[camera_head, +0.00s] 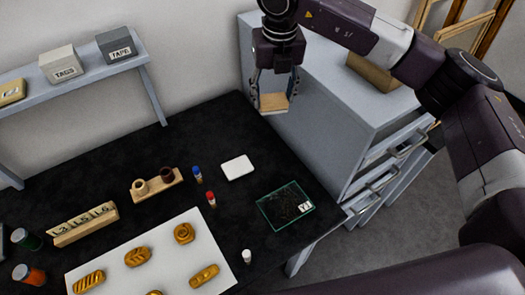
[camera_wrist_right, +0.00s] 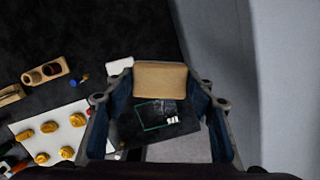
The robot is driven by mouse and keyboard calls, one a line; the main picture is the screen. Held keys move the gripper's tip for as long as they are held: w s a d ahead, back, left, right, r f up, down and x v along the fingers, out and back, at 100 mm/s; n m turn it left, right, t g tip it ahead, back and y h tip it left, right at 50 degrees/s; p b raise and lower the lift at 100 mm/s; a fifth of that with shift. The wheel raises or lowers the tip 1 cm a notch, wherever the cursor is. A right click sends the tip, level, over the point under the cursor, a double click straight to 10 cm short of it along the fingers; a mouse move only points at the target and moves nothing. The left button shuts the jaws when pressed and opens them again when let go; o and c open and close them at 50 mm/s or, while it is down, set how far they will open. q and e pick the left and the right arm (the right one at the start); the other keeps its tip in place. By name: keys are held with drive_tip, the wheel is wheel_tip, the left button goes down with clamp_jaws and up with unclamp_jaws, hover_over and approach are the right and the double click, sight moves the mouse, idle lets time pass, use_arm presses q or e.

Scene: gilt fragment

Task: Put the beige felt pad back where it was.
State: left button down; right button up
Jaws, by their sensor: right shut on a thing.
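The beige felt pad (camera_head: 274,102) is held between the fingers of my right gripper (camera_head: 273,95), which is shut on it. The pad is in the air near the left side of the grey drawer cabinet, above the back right part of the black table. In the right wrist view the pad (camera_wrist_right: 160,80) spans the gap between the two fingers (camera_wrist_right: 160,92). A white pad (camera_head: 237,167) lies flat on the table below. My left gripper does not show.
A glass tray (camera_head: 271,212) with dark pieces and a label sits near the table's right edge. A white sheet (camera_head: 110,262) carries several gilt fragments. The grey cabinet (camera_head: 310,100) has drawers partly open. A shelf (camera_head: 90,75) holds boxes.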

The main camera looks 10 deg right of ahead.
drive_tip(key=shift+f, duration=0.35)
wheel_tip(320, 180, down, 18)
drive_tip(key=p, duration=0.6)
drive_tip(key=shift+f, duration=0.55)
drive_tip(key=shift+f, duration=0.2)
drive_tip(key=o, duration=1)
drive_tip(key=shift+r, duration=0.1)
